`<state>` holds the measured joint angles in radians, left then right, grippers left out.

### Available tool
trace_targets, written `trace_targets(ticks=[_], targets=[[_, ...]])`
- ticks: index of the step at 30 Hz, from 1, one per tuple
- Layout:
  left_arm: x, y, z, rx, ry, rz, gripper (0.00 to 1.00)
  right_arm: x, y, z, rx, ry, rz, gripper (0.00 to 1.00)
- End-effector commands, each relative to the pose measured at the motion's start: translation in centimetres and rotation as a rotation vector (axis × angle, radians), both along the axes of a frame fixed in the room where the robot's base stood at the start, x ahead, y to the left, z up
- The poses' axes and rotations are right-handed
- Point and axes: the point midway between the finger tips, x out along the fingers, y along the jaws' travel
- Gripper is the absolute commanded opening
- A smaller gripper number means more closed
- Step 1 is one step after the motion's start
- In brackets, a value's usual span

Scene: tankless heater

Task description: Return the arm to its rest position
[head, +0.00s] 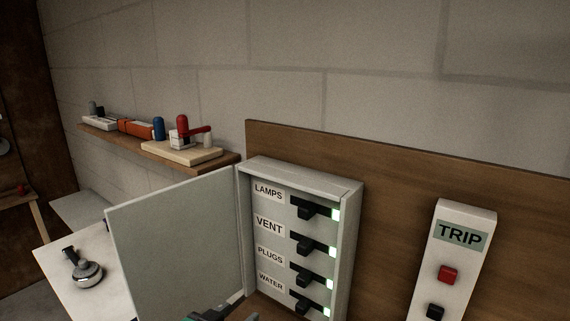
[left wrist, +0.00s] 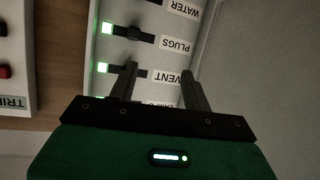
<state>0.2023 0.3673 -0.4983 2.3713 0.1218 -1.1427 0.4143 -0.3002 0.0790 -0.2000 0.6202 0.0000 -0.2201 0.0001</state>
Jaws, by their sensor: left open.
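My left gripper (head: 212,313) shows only as a small green and dark part at the bottom edge of the head view, in front of the breaker box (head: 348,225). In the left wrist view the left gripper (left wrist: 160,78) is open, its two fingers apart with nothing between them. The fingers point toward the box's switch panel (left wrist: 140,62), around the PLUGS and VENT rows. I cannot tell whether they touch it. My right gripper is in neither view.
The box's door (head: 180,240) stands open to the left. Its switches, labelled LAMPS, VENT, PLUGS and WATER, have lit green lamps. A TRIP panel (head: 460,238) with red and black buttons is at right. A shelf (head: 150,146) with tools is behind. A white surface (head: 100,300) is at left.

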Motion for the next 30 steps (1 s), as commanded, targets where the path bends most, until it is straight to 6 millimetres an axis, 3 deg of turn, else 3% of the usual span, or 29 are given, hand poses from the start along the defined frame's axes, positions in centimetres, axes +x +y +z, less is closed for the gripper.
trace_targets(ticks=[3,8,12,18,26,27,30], targets=[[-2.3,1.9,-4.6,0.040,0.122,0.052,0.49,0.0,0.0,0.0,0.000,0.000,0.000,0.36],[-6.3,4.7,-10.2,0.110,0.290,0.113,0.49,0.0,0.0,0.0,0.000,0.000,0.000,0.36],[-10.6,7.2,-14.8,0.176,0.449,0.156,0.49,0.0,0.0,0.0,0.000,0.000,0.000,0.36],[-17.0,10.2,-19.5,0.257,0.648,0.192,0.49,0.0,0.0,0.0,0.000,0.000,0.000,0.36],[-24.2,13.0,-22.9,0.336,0.851,0.214,0.49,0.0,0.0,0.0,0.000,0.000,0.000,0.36],[-24.7,13.2,-23.6,0.344,0.872,0.213,0.49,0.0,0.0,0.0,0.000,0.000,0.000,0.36],[-23.4,13.0,-26.7,0.346,0.875,0.210,0.49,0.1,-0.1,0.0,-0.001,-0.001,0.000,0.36]])
